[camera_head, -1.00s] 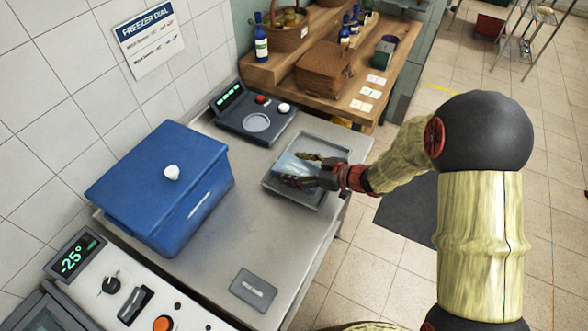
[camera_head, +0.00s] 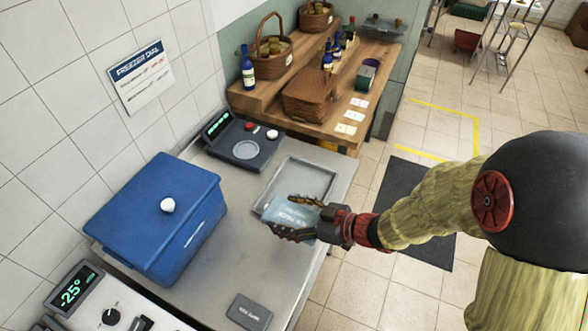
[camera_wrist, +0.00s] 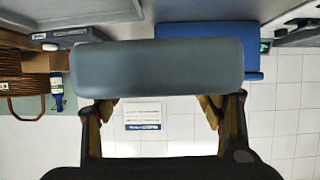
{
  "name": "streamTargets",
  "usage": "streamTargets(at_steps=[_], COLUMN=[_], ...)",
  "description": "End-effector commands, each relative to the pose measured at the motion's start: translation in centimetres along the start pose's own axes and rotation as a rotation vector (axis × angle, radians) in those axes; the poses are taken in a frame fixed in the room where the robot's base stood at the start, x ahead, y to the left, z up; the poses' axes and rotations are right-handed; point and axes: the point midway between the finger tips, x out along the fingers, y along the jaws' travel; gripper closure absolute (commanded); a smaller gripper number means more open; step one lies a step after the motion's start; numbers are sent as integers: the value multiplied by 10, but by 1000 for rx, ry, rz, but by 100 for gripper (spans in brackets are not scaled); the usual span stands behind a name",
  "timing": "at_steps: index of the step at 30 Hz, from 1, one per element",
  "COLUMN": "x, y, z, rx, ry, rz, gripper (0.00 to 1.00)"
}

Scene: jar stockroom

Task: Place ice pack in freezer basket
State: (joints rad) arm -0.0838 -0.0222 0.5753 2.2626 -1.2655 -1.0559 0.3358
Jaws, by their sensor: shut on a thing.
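My gripper (camera_head: 297,218) is shut on the pale blue ice pack (camera_head: 292,213) and holds it above the front edge of the grey tray (camera_head: 318,178). The ice pack also fills the upper middle of the wrist view (camera_wrist: 157,68), between my two fingers. The tray is otherwise empty where I can see it. A blue lidded box (camera_head: 150,215) with a white knob stands on the counter to the left; its lid is on and its inside is hidden. I cannot identify a freezer basket for certain.
A dark scale-like device (camera_head: 242,142) stands behind the tray. A freezer panel (camera_head: 100,300) reading -25° is at the lower left. A dark card (camera_head: 249,312) lies on the counter (camera_head: 235,265). Wicker baskets (camera_head: 310,97) and bottles stand on the wooden shelf behind.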

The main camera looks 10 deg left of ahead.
Motion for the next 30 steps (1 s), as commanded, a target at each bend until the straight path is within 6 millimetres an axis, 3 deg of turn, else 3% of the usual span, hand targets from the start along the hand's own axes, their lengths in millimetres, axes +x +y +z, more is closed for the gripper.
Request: streamTargets(at_steps=[4, 7, 10, 14, 23, 30], x=[-1, -2, -4, -9, -36, -67], y=[-1, 11, 36, 72, 139, 179], z=[-3, -13, -25, -26, 8, 57], rx=[-4, 7, 42, 102, 222, 315], ry=[2, 4, 4, 2, 0, -3], rz=[-6, 27, 109, 244, 529, 749], gripper=[73, 73, 73, 73, 73, 73])
